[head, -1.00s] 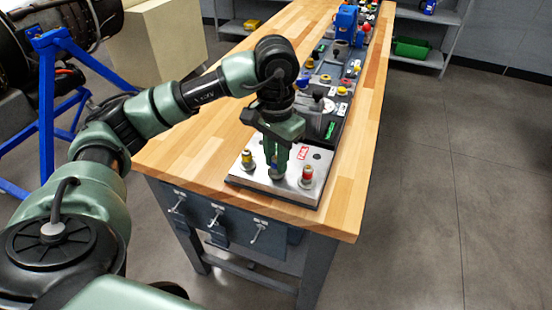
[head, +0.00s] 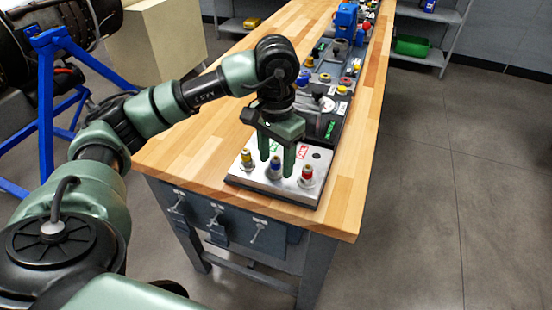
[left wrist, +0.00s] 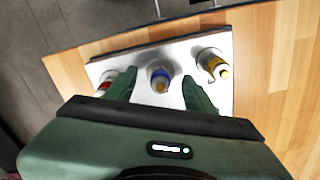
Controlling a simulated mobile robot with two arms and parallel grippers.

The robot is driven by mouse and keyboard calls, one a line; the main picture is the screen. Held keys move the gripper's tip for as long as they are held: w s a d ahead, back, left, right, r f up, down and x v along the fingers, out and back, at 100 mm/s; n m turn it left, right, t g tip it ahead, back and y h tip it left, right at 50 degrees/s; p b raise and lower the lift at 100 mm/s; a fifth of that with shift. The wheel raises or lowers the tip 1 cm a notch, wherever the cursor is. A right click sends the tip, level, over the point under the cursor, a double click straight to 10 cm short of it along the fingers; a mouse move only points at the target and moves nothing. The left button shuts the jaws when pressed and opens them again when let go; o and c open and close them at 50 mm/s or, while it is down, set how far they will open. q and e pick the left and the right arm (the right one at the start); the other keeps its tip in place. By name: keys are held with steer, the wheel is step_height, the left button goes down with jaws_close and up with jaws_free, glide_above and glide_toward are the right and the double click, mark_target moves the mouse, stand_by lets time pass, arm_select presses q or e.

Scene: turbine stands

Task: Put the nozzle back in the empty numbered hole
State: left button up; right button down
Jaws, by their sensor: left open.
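A blue-ringed nozzle (head: 275,171) stands upright on a silver plate (head: 262,182) at the near end of the workbench. A yellow-ringed nozzle (head: 247,159) stands to its left and a red-ringed nozzle (head: 307,176) to its right. My left gripper (head: 276,164) is open above the plate, pointing down. In the left wrist view the blue-ringed nozzle (left wrist: 160,78) shows between the spread fingers, with gaps on both sides. A dark round spot (head: 317,156), perhaps a hole, shows beside a red label (head: 303,151). The nozzle bases' seating cannot be made out. My right gripper is out of view.
Dark trays with several small fittings (head: 332,105) run along the wooden workbench (head: 195,139) behind the plate. A blue device (head: 345,22) stands farther back. The left part of the benchtop is clear.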

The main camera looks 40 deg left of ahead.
mark_target(276, 159)
arm_select(q)
steer(key=shift+r+p, duration=1.7)
steer(key=shift+r, duration=1.8)
steer(key=shift+s+f, duration=0.1)
steer(key=shift+f, duration=0.05)
